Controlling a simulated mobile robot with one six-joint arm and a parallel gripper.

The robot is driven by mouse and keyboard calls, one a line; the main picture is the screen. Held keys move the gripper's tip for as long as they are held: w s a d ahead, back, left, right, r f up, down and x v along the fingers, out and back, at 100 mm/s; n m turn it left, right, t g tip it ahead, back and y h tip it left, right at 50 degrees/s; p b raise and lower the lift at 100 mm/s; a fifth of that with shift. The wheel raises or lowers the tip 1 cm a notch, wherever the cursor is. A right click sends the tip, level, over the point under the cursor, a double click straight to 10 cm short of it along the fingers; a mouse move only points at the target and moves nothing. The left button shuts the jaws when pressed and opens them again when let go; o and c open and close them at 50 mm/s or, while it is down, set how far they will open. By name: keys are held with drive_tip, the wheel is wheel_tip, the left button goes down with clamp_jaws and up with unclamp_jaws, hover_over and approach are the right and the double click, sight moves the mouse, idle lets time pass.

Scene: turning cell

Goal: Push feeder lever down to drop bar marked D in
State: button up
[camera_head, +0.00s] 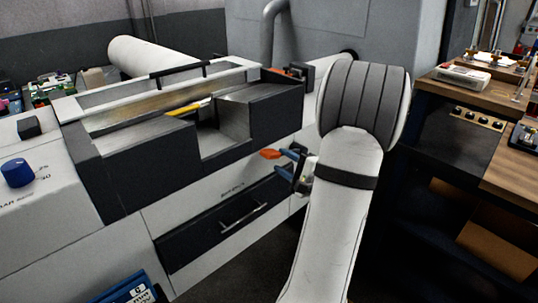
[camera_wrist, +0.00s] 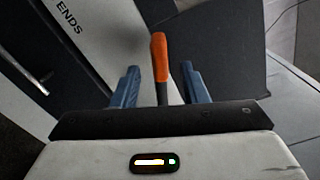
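The feeder lever has an orange grip (camera_head: 270,153) and sticks out low in front of the feeder. In the wrist view its orange grip and dark shaft (camera_wrist: 159,60) stand between my two blue fingers. My gripper (camera_head: 282,162) is open, and in the wrist view (camera_wrist: 160,80) a gap shows on each side of the lever. I cannot tell whether any part of my gripper touches it. A thin bar with a yellow part (camera_head: 188,107) lies in the feeder's top trough (camera_head: 120,118). No letter D is readable on it.
Below the feeder is a dark drawer with a handle (camera_head: 240,216). A blue knob (camera_head: 17,172) is at the left, and a blue labelled bin (camera_head: 128,290) at the lower left. A wooden bench (camera_head: 500,96) with small items stands at the right.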

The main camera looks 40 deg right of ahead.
sight(275, 157)
drive_tip(key=w, duration=0.3)
drive_tip(key=w+p, duration=0.1)
drive_tip(key=w, duration=0.1)
drive_tip(key=shift+w+a, duration=0.3)
drive_tip(key=shift+c, duration=0.6)
clamp_jaws()
